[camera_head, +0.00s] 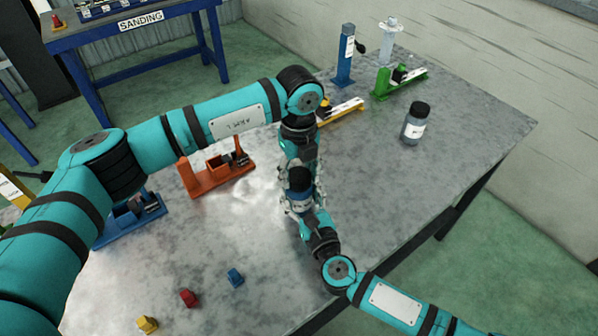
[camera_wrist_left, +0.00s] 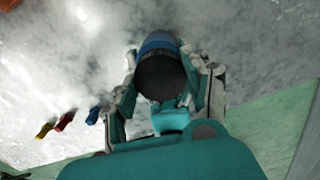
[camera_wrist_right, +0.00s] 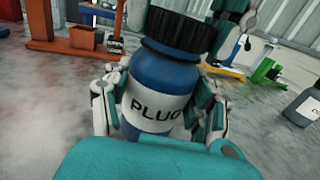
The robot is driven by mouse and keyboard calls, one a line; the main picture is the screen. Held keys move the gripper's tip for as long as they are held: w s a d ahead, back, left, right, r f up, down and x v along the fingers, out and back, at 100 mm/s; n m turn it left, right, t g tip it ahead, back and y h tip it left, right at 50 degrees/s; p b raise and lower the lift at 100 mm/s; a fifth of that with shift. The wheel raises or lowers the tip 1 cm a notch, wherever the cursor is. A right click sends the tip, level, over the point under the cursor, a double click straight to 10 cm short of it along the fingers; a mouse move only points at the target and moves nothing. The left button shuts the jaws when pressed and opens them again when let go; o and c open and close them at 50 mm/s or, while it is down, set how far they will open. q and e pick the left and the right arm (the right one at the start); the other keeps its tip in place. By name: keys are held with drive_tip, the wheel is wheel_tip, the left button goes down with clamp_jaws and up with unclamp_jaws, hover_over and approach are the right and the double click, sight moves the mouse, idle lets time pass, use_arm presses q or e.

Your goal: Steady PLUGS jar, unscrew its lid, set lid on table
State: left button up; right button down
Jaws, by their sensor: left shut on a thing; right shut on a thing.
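The PLUGS jar (camera_wrist_right: 150,100) is a blue bottle with a white label and a black ribbed lid (camera_wrist_right: 178,28). It stands upright above or on the table between my two grippers. My right gripper (camera_head: 305,208) is shut around the jar's body, one finger on each side of the label in the right wrist view. The lid sits on the jar. Whether the jar's base touches the table is hidden.
The grey table (camera_head: 400,190) has free room on its right. A second dark jar (camera_head: 414,123) stands there. Orange (camera_head: 215,175), yellow, green (camera_head: 398,82) and blue fixtures stand around. Small blue (camera_head: 235,277), red (camera_head: 188,298) and yellow (camera_head: 147,324) pieces lie at the front left.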

sight(299, 175)
use_arm(q)
drive_tip(key=shift+r, duration=0.15)
drive_tip(key=shift+r, duration=0.95)
drive_tip(key=shift+r, duration=2.05)
use_arm(e)
drive_tip(key=shift+c, duration=1.6)
unclamp_jaws()
